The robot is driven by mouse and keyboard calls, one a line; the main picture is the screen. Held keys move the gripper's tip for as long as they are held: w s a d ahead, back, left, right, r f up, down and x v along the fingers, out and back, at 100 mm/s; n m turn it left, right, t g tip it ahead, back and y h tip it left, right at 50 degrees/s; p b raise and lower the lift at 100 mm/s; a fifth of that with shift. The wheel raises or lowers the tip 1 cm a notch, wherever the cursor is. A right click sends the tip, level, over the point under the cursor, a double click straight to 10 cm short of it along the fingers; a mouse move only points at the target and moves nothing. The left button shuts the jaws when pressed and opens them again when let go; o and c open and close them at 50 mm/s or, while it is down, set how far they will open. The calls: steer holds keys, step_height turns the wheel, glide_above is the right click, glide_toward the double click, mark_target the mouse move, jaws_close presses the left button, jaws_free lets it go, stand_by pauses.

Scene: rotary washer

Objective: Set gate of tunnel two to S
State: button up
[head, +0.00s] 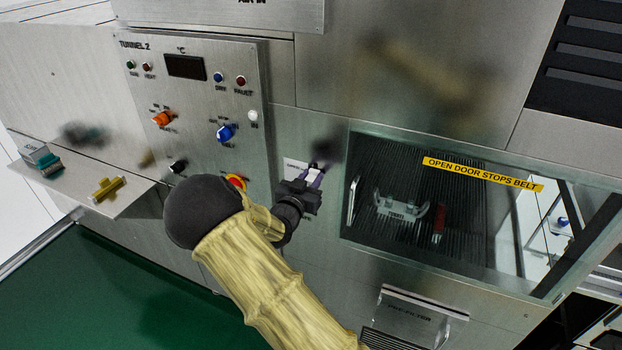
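The Tunnel 2 panel (200,95) is on the steel front, left of centre. To its lower right, a small pale label plate (293,164) is fixed to the steel front. Its lettering is too small to read, and my gripper covers its right and lower part. My gripper (319,171) is at this plate, with its purplish fingers pointing up at the steel. A dark blurred patch shows just beyond the fingertips. Any gate control there is hidden, and I cannot tell its setting or whether the fingers touch or hold anything.
The panel bears an orange knob (162,118), a blue knob (225,132), a black knob (178,166) and a red stop button (236,182), close to my arm. A glazed door (480,171) is to the right. A shelf (128,200) with small items juts out left.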

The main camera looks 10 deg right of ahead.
jaws_close()
step_height(320, 180, down, 8)
steer(key=b, duration=0.6)
steer(key=shift+r+b, duration=0.2)
steer(key=shift+b, duration=0.1)
steer(key=o, duration=0.9)
jaws_free()
steer(key=shift+r, duration=0.1)
steer(key=shift+s, duration=0.1)
steer(key=b+v, duration=0.3)
steer(key=v, duration=1.4)
